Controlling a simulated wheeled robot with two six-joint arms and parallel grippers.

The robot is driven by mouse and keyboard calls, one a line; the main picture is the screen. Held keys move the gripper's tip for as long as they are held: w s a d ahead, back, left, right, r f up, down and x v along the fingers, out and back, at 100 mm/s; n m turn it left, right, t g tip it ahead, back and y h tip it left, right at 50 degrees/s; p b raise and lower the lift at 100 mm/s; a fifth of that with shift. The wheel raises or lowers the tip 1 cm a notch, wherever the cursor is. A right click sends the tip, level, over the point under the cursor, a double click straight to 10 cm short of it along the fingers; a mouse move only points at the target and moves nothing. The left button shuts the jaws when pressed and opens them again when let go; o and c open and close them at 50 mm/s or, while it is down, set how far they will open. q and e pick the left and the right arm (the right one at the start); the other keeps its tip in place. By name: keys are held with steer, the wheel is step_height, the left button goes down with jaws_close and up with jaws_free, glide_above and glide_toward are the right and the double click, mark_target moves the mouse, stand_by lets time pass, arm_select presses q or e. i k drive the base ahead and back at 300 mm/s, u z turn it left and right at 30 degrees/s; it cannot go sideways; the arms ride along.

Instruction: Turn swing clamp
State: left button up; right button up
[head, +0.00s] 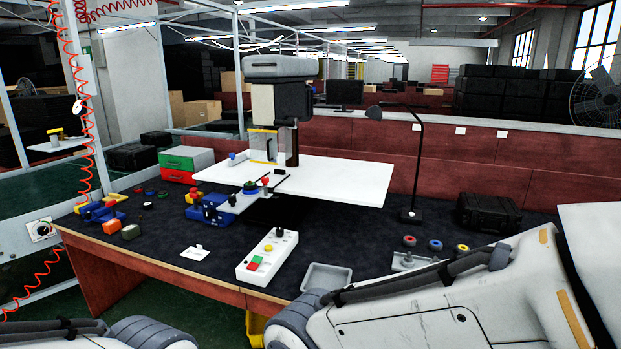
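A drill-press-like machine (275,100) stands on the bench with a wide white plate (340,180) at its base. On the plate's front left are a small dark bar with a red knob (265,181) and a blue-and-green round part (250,188). A blue fixture (205,212) sits just left of them, partly beneath the plate's edge. The swing clamp seems to be among these small parts, but I cannot tell which one. My arms show at the bottom left and bottom right; neither gripper is in view, and both arms are apart from the plate.
A white control box (266,258) with coloured buttons stands at the front, beside a grey tray (328,278). A lamp (415,170) and a black case (488,213) are on the right. Green and red boxes (186,165) stand at left.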

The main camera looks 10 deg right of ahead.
mark_target(265, 180)
steer(key=u, duration=0.1)
steer(key=i, duration=0.75)
steer(key=u, duration=0.95)
steer(key=i, duration=1.55)
steer(key=z, duration=0.85)
steer(key=i, duration=0.65)
steer(key=z, duration=0.5)
